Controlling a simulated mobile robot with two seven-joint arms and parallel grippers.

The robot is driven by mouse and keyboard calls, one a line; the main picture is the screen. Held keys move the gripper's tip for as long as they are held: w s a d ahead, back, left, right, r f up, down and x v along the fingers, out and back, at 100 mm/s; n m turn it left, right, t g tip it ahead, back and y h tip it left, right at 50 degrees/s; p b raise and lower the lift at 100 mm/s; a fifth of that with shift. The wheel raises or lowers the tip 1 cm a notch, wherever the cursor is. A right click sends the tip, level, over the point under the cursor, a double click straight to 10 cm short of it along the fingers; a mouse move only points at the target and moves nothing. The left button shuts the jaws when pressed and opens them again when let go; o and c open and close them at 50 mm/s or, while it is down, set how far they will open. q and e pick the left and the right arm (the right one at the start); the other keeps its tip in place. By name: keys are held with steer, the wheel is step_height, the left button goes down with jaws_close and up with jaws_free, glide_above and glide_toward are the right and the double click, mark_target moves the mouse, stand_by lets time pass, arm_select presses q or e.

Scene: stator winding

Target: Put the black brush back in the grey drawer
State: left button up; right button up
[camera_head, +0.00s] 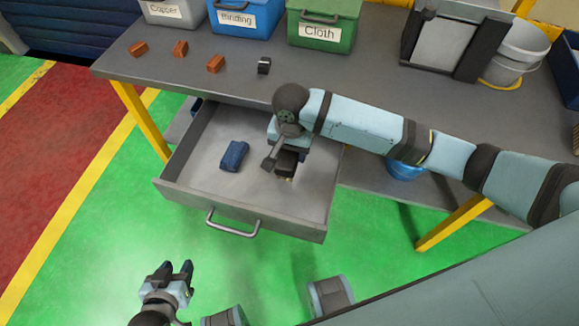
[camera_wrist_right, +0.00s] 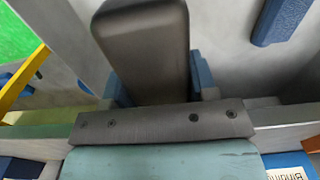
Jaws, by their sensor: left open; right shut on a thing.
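The grey drawer (camera_head: 296,205) is pulled out below the bench. My right gripper (camera_head: 287,152) is over the right part of the drawer, pointing down, shut on the black brush (camera_head: 285,166). In the right wrist view the brush (camera_wrist_right: 146,48) is a dark block between the blue fingers. Most of the brush is hidden in the head view, and I cannot tell whether it touches the drawer floor. My left gripper (camera_head: 175,270) is open and empty, low in front of the drawer over the green floor.
A dark blue item (camera_head: 233,156) lies in the drawer, left of my right gripper; it also shows in the right wrist view (camera_wrist_right: 280,18). Several brown blocks (camera_head: 180,48) and a small black object (camera_head: 264,65) are on the bench (camera_head: 340,75). Labelled bins (camera_head: 325,30) stand behind.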

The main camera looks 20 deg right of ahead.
step_height(320, 180, down, 3)
steer(key=shift+f, duration=0.2)
step_height(320, 180, down, 4)
steer(key=shift+b, duration=0.5)
steer(key=shift+f, duration=0.15)
arm_select(q)
steer(key=shift+w+a, duration=0.15)
steer(key=shift+w, duration=0.05)
arm_select(e)
steer(key=o, duration=0.5)
steer(key=shift+f, duration=0.1)
steer(key=shift+c, duration=0.2)
steer(key=o, duration=0.4)
arm_select(q)
steer(key=shift+s+f, duration=0.15)
steer(key=shift+f, duration=0.15)
arm_select(e)
steer(key=shift+o, duration=0.2)
arm_select(q)
steer(key=shift+d+f, duration=0.1)
steer(key=shift+d, duration=0.1)
